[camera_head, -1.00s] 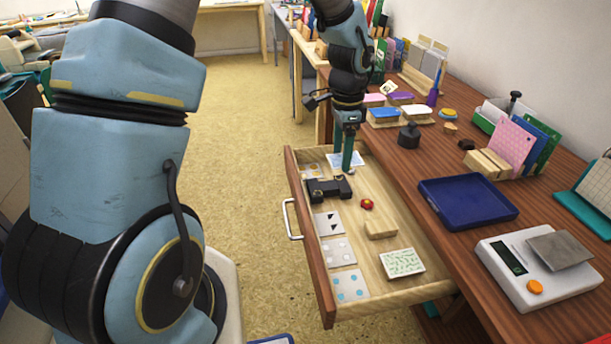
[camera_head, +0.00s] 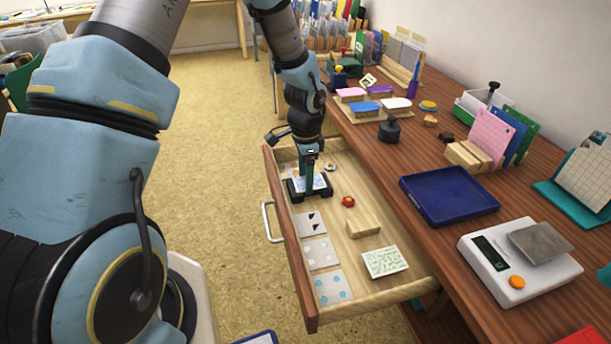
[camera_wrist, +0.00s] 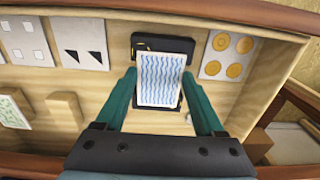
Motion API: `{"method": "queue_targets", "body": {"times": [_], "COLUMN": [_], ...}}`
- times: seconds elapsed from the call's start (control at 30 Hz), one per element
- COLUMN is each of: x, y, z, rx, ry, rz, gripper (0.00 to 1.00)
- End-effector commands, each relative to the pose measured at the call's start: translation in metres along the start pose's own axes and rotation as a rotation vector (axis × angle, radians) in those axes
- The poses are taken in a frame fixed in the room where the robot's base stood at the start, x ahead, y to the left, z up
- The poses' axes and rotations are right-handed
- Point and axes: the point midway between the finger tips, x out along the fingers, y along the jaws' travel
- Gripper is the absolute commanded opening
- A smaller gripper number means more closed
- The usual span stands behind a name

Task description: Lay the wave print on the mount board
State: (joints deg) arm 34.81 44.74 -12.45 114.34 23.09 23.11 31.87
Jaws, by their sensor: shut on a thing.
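The wave print (camera_wrist: 160,80), a white card with blue wavy lines, sits between the two teal fingers of my gripper (camera_wrist: 160,76) in the wrist view. My gripper is shut on it by its side edges. In the head view my gripper (camera_head: 308,178) points down into the far part of the open drawer, and the print (camera_head: 316,181) shows partly behind the fingers. A black object (camera_wrist: 152,43) lies directly beneath the print, which hides much of it. I cannot pick out a mount board for certain in either view.
The open wooden drawer (camera_head: 288,264) holds patterned cards, a green-patterned card (camera_head: 385,262), a wood block (camera_head: 362,226) and a red knob (camera_head: 348,201). On the desk are a blue tray (camera_head: 448,194), a scale (camera_head: 497,274) and inkpads (camera_head: 365,107).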

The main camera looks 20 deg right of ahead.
Motion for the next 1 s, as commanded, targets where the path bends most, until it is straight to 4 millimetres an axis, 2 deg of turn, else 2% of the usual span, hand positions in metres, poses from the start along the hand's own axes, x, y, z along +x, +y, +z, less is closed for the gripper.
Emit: {"method": "queue_targets", "body": {"times": [0.33, 0.37, 0.6, 0.87, 1.0], "x": [0.004, 0.003, 0.003, 0.001, -0.010], "y": [0.000, 0.000, 0.000, -0.001, -0.001], "z": [0.000, 0.000, 0.000, 0.000, 0.000], "rx": [0.000, 0.000, 0.000, 0.000, 0.000], "ry": [0.000, 0.000, 0.000, 0.000, 0.001], "rz": [-0.001, -0.001, -0.001, -0.001, -0.003], "gripper": [0.20, 0.73, 1.00, 1.00, 1.00]}}
